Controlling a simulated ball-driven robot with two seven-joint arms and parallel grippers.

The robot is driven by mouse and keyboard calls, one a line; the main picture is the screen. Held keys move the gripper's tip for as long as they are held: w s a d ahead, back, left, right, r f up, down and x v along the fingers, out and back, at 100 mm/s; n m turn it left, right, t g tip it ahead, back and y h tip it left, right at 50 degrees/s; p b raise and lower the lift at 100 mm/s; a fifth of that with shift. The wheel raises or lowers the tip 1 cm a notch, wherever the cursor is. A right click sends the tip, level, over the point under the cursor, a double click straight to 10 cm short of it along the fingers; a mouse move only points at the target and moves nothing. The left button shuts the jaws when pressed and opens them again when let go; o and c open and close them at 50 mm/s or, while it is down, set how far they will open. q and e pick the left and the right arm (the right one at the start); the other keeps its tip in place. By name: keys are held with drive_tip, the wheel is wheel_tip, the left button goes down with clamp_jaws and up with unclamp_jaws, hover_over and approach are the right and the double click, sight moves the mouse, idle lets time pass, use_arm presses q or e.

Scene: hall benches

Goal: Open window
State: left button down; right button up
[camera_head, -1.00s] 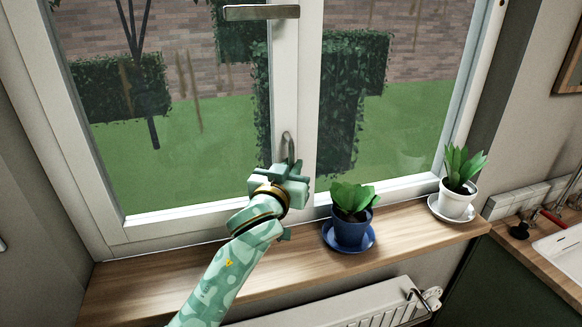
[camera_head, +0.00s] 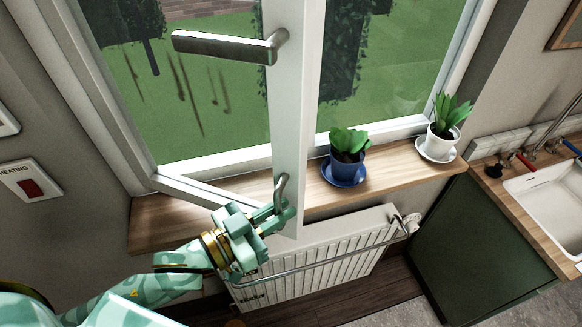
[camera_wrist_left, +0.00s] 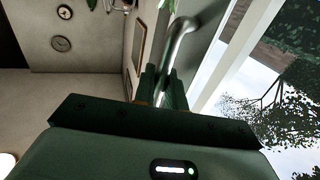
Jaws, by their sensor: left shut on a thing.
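The window's left sash (camera_head: 292,120) stands swung inward, its free edge out over the sill. A long metal handle (camera_head: 228,46) sits higher on the sash, turned horizontal. A small curved metal pull (camera_head: 281,186) is low on the sash edge. My left gripper (camera_head: 277,209) is shut on this pull; its fingers hide the lower part. In the left wrist view the curved pull (camera_wrist_left: 181,38) runs down between the two fingers (camera_wrist_left: 162,88). My right gripper is not in view.
A blue potted plant (camera_head: 347,160) and a white potted plant (camera_head: 441,141) stand on the wooden sill (camera_head: 397,165), right of the sash. A radiator (camera_head: 330,257) is below. A sink (camera_head: 545,195) is at right, a heating switch (camera_head: 32,187) at left.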

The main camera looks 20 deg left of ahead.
use_arm(q)
drive_tip(key=shift+m+g+h, duration=0.7)
drive_tip(key=shift+h, duration=0.2)
drive_tip(key=s, duration=0.2)
drive_tip(key=s+a, duration=0.1)
drive_tip(key=s, duration=0.2)
drive_tip(key=shift+s+p, duration=0.1)
drive_tip(key=shift+p, duration=0.25)
drive_tip(key=c, duration=1.8)
unclamp_jaws()
drive_tip(key=p+v, duration=0.2)
drive_tip(key=v, duration=1.4)
drive_tip(key=shift+s+a+p, duration=0.1)
drive_tip(key=shift+p, duration=0.25)
